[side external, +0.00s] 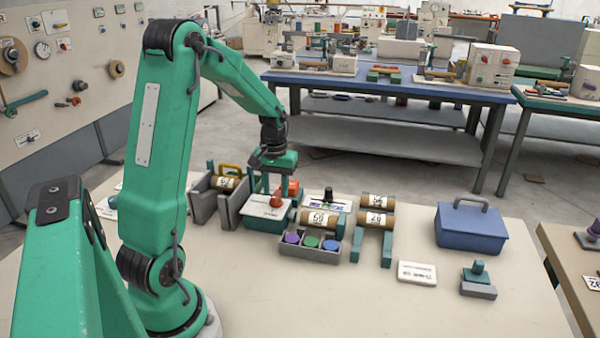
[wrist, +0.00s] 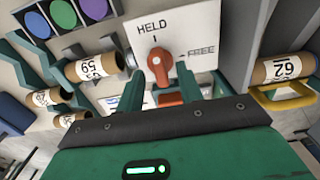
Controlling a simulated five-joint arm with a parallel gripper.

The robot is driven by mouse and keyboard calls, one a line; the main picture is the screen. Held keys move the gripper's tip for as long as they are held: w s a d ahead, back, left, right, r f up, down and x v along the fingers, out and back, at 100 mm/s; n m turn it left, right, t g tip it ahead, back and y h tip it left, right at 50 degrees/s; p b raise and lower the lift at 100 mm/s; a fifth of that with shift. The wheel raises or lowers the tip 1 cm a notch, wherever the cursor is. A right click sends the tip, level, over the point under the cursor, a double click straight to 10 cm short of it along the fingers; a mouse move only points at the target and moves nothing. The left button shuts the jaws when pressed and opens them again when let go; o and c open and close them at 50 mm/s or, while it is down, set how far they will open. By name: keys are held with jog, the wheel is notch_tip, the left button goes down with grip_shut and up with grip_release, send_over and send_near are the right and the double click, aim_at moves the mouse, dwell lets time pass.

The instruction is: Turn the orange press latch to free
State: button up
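The orange press latch (wrist: 159,66) is a knob on a white plate (wrist: 205,25) marked HELD and FREE. Its narrow end lies toward the HELD mark, with FREE off to the right in the wrist view. My gripper (wrist: 160,82) has its two green fingers apart, one on each side of the latch, with gaps showing; contact cannot be told. In the side view my gripper (side external: 268,184) points down above the plate, and the latch (side external: 276,202) shows just below it. An orange block (wrist: 150,99) lies behind the latch, partly hidden.
A tray (side external: 310,250) of purple, green and blue discs stands right of the plate. Labelled rolls (side external: 320,218) sit on holders nearby, and another roll (side external: 228,184) is at the left. A blue box (side external: 470,230) stands farther right. The front of the table (side external: 330,300) is clear.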

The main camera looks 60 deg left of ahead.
jog(key=shift+f, duration=0.45)
grip_shut()
